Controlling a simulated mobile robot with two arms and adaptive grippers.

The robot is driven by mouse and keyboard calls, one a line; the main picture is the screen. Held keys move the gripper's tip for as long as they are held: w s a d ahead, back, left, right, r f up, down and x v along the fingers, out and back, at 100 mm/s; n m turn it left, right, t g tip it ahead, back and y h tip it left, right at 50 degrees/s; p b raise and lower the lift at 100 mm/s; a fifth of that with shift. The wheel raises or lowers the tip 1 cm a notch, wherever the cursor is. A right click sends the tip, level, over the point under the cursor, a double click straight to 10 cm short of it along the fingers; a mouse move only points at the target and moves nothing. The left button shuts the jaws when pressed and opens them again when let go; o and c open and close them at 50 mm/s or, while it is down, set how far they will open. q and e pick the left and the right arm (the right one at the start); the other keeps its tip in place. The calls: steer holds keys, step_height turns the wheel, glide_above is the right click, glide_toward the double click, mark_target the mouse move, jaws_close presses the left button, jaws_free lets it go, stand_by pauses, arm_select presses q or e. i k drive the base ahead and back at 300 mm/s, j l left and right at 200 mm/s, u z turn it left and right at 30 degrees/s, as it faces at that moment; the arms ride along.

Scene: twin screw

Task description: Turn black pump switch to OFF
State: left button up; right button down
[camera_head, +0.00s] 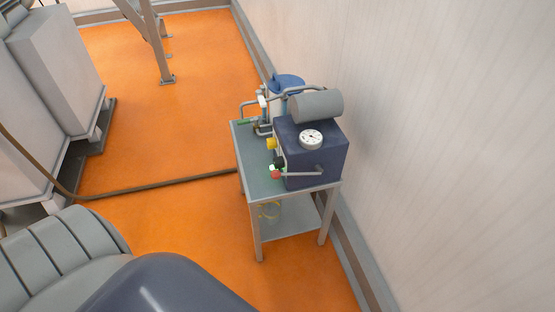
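The pump unit is a dark blue box (325,165) with a round white gauge (311,139) and a grey cylinder (316,106) on top. It stands on a small grey table (255,183) against the right wall. On its left face are a yellow part (271,143), a small black part (279,161) that may be the pump switch, and small green, white and red parts (275,173). The switch's position is too small to read. Neither of my grippers is in view.
A blue-lidded container (287,83) and grey pipes stand behind the box. A brown hose (160,187) crosses the orange floor (185,130) to the table. Large pale cabinets (60,70) stand at left. The floor between is mostly clear.

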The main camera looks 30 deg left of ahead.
mark_target(279, 162)
steer(key=i+j, duration=0.1)
steer(key=j, duration=0.4)
steer(key=i+j+z, duration=0.1)
steer(key=j, duration=0.45)
steer(key=i+j, duration=0.15)
steer(key=j, duration=0.35)
steer(key=i+j, duration=0.1)
steer(key=j, duration=0.45)
steer(key=l+z, duration=0.05)
